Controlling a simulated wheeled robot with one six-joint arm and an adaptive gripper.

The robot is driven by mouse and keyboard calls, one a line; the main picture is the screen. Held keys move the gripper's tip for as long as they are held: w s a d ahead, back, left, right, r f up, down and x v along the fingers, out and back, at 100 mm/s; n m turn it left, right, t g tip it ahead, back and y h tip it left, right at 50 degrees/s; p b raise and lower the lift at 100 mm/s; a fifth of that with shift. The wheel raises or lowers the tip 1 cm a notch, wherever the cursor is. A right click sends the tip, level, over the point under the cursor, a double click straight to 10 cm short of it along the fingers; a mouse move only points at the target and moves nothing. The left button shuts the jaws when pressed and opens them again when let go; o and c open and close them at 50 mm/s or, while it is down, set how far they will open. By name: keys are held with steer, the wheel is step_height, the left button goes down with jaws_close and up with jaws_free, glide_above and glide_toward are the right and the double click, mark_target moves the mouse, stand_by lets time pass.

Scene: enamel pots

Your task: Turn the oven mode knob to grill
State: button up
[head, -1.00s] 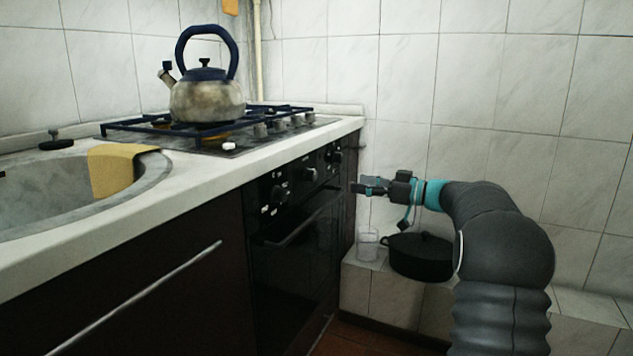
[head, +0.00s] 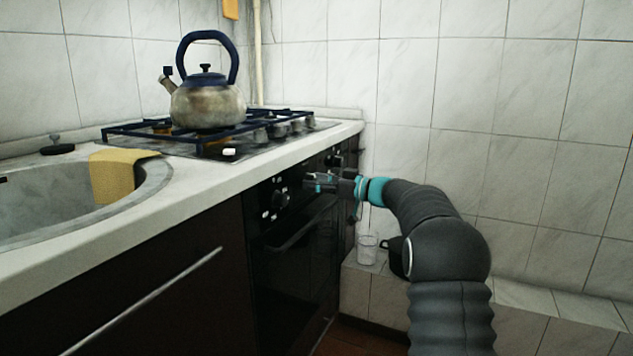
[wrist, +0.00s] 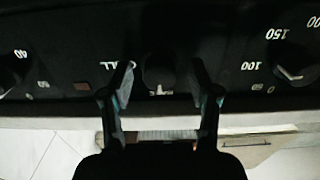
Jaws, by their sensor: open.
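The dark middle oven knob (wrist: 160,72) shows in the wrist view, with a small pale mark at its lower edge in the picture. An upside-down, partly hidden label (wrist: 117,66), which seems to read GRILL, lies at the knob's left. My gripper (wrist: 161,88) is open, one finger on each side of the knob; I cannot tell whether they touch it. In the head view my gripper (head: 308,182) is at the black oven panel and hides the middle knob.
Other oven knobs flank it: one with numbers (wrist: 288,66) and one at the left (wrist: 14,72). The oven handle (head: 300,230) runs below. The worktop edge (head: 245,165) is just above. A kettle (head: 207,103) stands on the hob. A glass (head: 366,249) sits on the tiled ledge.

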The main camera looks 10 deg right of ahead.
steer(key=shift+w+a, duration=0.1)
steer(key=c, duration=1.2)
steer(key=shift+o, duration=0.2)
steer(key=shift+m, duration=0.3)
steer(key=m+b, duration=0.2)
steer(key=shift+f+m, duration=0.1)
steer(key=shift+m, duration=0.2)
steer(key=m+p, duration=0.3)
steer(key=m, duration=1.1)
steer(key=shift+m, duration=0.3)
